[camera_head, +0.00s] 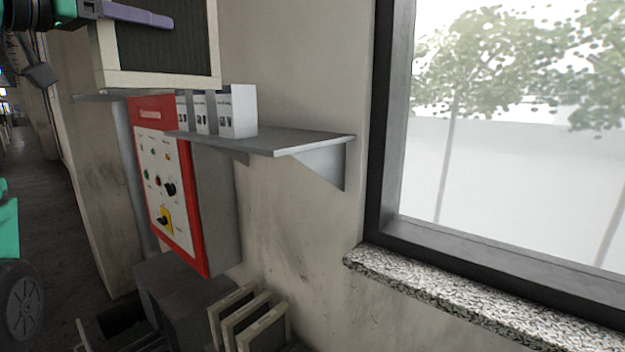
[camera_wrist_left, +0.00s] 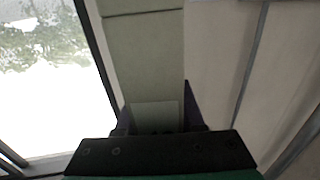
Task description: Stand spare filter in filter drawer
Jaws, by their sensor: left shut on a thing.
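The spare filter (camera_head: 158,79), a cream frame around a dark pleated panel, is at the top left of the head view, its top cut off. My left gripper (camera_head: 137,14) is shut on it, a purple finger lying across its face. In the left wrist view the filter's pale edge (camera_wrist_left: 145,55) stands up between the jaws (camera_wrist_left: 155,115). It is held in the air, in front of the wall and above shelf height in the picture. Several cream-framed filters (camera_head: 262,331) stand in a row at the bottom; the drawer around them is mostly out of view. My right gripper is not in view.
A grey wall shelf (camera_head: 305,142) carries small white boxes (camera_head: 238,111). A red-edged control panel (camera_head: 165,190) hangs below it. A dark box-like body (camera_head: 185,295) stands beneath the panel. A window with a speckled stone sill (camera_head: 450,297) is on the right.

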